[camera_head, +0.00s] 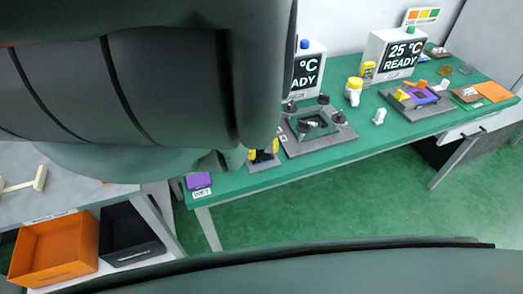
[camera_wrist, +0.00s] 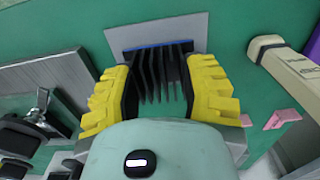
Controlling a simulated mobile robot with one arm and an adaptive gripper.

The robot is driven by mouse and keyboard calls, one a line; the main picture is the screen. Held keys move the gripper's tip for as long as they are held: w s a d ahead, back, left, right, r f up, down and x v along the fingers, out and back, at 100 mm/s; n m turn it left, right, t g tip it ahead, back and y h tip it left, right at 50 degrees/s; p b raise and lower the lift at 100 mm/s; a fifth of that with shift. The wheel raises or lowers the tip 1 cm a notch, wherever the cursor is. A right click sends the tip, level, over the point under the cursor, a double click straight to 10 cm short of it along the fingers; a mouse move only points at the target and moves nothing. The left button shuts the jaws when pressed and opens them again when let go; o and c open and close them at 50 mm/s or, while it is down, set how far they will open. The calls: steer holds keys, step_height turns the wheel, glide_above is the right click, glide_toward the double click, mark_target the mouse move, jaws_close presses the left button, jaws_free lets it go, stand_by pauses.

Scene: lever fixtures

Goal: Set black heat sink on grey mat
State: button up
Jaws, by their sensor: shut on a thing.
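My gripper (camera_wrist: 160,78) has yellow ribbed fingers and is shut on the black heat sink (camera_wrist: 158,72), whose fins stand out between the fingers in the wrist view. A thin blue strip runs along the heat sink's far edge. The grey mat (camera_wrist: 118,36) lies on the green bench just beyond and partly under the heat sink. I cannot tell whether the heat sink touches the mat. In the head view my gripper (camera_head: 263,153) shows small above the bench's near left part, and the heat sink is mostly hidden by my arm.
A lever fixture (camera_head: 316,124) stands just right of my gripper; its levers (camera_wrist: 42,105) show left in the wrist view. A beige item (camera_wrist: 285,65) and pink pieces (camera_wrist: 282,119) lie to the right there. A purple block (camera_head: 198,181) sits near the bench's left end.

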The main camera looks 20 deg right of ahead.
mark_target(261, 150)
steer(key=shift+f, duration=0.3)
steer(key=o, duration=1.1)
steer(key=shift+f, duration=0.1)
steer(key=shift+o, duration=0.2)
steer(key=shift+r, duration=0.6)
steer(key=shift+r+b, duration=0.3)
steer(key=shift+r, duration=2.35)
step_height(261, 150, up, 6)
steer(key=p, duration=0.4)
steer(key=shift+f, duration=0.1)
